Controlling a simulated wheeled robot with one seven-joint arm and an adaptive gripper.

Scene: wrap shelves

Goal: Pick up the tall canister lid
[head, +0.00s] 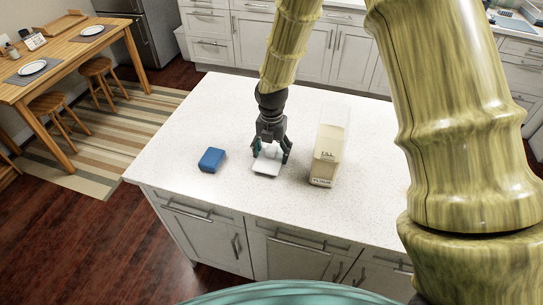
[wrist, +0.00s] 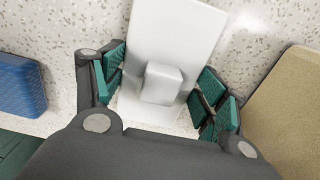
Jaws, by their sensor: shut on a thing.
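The lid (head: 267,168) is a flat white rectangular plate with a raised block-shaped knob. In the wrist view the lid (wrist: 178,30) lies between the green-padded fingers, knob toward the camera. My gripper (head: 271,150) points down over the counter and is shut on the lid, with fingers at its two long sides; the gripper also shows in the wrist view (wrist: 160,84). I cannot tell whether the lid touches the counter or is slightly above it. The tall clear canister (head: 333,114), with beige contents and a flour label, stands open-topped just right of the gripper.
A blue box (head: 212,160) lies left of the gripper; it also shows in the wrist view (wrist: 20,85). The white speckled counter (head: 215,110) is clear behind and to the left. Its front edge is near the lid. A dining table (head: 75,60) stands far left.

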